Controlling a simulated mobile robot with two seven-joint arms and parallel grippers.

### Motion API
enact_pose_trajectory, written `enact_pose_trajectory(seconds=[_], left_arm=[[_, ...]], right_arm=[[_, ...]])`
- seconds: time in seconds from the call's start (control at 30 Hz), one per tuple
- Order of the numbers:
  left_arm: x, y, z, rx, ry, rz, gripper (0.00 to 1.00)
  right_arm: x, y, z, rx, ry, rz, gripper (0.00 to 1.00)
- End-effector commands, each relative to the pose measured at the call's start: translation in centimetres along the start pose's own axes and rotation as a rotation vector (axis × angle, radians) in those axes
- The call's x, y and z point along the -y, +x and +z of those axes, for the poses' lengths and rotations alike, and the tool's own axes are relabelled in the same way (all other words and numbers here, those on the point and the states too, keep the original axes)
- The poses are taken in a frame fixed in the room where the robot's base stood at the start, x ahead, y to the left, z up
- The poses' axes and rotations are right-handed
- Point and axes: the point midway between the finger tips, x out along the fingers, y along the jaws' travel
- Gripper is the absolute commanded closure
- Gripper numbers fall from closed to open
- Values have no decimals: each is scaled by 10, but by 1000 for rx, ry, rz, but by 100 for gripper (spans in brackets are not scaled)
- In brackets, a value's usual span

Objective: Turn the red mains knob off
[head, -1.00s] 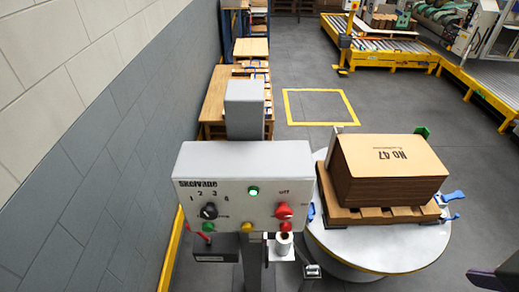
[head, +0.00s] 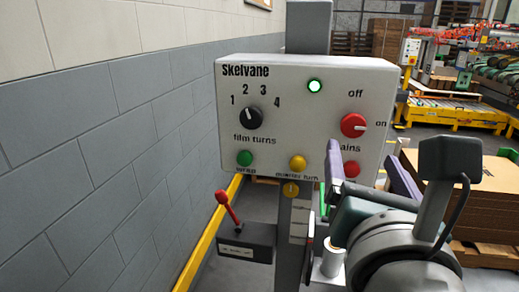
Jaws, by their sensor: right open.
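The red mains knob (head: 352,125) sits at the right of the grey Skelvane control panel (head: 290,72). Its white mark points right, to "on"; "off" is printed above it. My right gripper (head: 366,165) comes in from the lower right. Its two purple fingers are spread apart and empty, below the knob and apart from it. They cover part of the "mains" lettering and of the panel's lower right edge. My left gripper is out of view.
The panel also carries a lit green lamp (head: 314,86), a black film turns knob (head: 254,118), a green button (head: 244,158), a yellow button (head: 298,163) and a red button (head: 351,169). A red lever (head: 229,207) stands below left. A block wall (head: 90,150) runs along the left.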

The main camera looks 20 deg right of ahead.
Motion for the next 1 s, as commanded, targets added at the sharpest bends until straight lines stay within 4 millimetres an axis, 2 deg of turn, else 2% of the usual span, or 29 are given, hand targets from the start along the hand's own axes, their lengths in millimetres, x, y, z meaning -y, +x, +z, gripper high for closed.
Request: enact_pose_trajectory(seconds=[0.17, 0.3, 0.5, 0.7, 0.93, 1.0], left_arm=[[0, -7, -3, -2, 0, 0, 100], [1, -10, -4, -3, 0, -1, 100], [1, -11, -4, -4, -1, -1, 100], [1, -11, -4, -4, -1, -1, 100], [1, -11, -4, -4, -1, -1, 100], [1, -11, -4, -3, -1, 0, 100]], right_arm=[[-1, 24, 5, 6, -6, 0, 21], [0, 53, 5, 6, -4, -1, 21], [0, 84, 2, 2, -4, -1, 21], [1, 97, 2, 2, -1, -2, 21], [1, 97, 2, 1, -1, -2, 21], [1, 97, 2, 1, -1, -2, 29]])
